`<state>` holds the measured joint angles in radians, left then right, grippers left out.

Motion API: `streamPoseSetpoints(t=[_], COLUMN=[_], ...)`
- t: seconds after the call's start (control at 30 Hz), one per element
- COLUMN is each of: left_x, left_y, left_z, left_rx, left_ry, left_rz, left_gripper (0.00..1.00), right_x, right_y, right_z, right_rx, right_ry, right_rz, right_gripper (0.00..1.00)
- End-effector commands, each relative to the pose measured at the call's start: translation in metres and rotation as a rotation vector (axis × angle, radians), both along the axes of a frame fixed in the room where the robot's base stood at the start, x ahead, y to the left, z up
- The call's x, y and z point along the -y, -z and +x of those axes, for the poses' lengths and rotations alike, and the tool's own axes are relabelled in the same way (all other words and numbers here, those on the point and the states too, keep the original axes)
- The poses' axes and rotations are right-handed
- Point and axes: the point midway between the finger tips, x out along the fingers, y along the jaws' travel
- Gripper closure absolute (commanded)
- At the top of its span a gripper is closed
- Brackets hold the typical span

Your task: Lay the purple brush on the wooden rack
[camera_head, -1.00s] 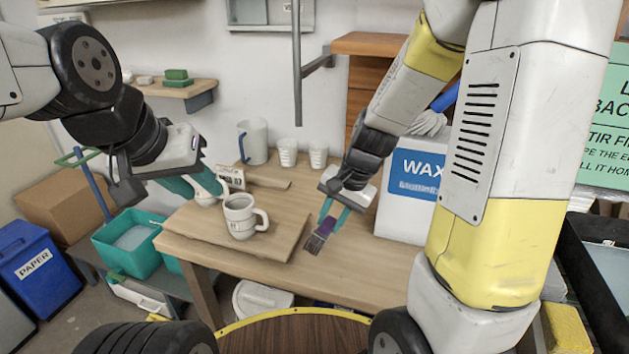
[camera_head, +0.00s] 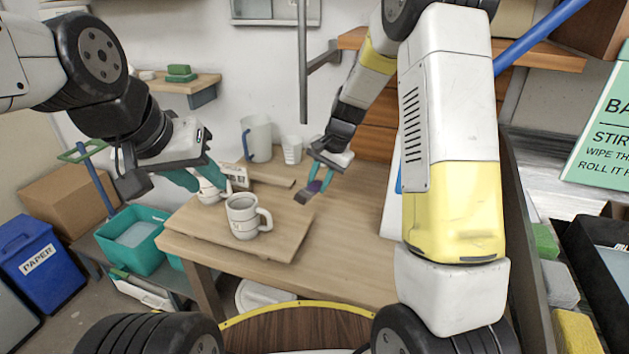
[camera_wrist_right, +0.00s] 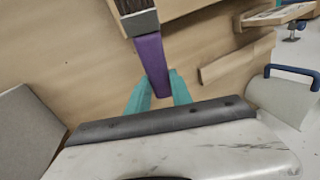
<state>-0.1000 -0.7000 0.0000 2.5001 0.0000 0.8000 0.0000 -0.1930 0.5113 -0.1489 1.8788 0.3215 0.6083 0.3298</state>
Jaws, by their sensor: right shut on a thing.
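My right gripper (camera_head: 320,179) is shut on the purple brush (camera_head: 314,187) and holds it above the table, right of the mug. In the right wrist view the purple handle (camera_wrist_right: 150,58) sits between the teal fingertips (camera_wrist_right: 157,88), with the dark bristles pointing away from the gripper. A low wooden piece (camera_head: 270,177) that looks like the wooden rack lies behind the mug; it also shows in the right wrist view (camera_wrist_right: 236,63). The brush is apart from it. My left gripper (camera_head: 198,178) has its fingers apart near a white vessel (camera_head: 208,191), partly hidden.
A white mug (camera_head: 243,216) stands on a wooden board (camera_head: 284,240) on the table (camera_head: 335,260). A pitcher (camera_head: 257,138) and a white cup (camera_head: 292,149) stand at the back. The table's right part is clear. A white box is mostly hidden behind my right arm.

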Motion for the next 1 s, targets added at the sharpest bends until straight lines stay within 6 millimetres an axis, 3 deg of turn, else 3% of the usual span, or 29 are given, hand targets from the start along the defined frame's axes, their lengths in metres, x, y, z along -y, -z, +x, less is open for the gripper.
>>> streamPoseSetpoints(t=[0.3, 0.63, 0.67, 0.77, 1.0], left_x=[0.0, 0.0, 0.0, 0.0, 0.0], left_y=[0.0, 0.0, 0.0, 0.0, 0.0], left_z=[0.0, 0.0, 0.0, 0.0, 0.0], left_rx=[0.0, 0.0, 0.0, 0.0, 0.0], left_ry=[0.0, 0.0, 0.0, 0.0, 0.0], left_rz=[0.0, 0.0, 0.0, 0.0, 0.0], left_gripper=[0.66, 0.66, 0.66, 0.66, 0.66], right_x=[0.0, 0.0, 0.0, 0.0, 0.0], right_y=[0.035, 0.037, 0.038, 0.037, 0.037], right_z=[0.0, 0.0, 0.0, 0.0, 0.0], right_rx=[-0.002, 0.0, 0.0, 0.0, 0.0], right_ry=[0.0, 0.001, 0.0, 0.0, 0.0], right_rz=[0.0, 0.0, 0.0, 0.0, 0.0], right_gripper=[1.0, 1.0, 0.72, 0.52, 0.52])
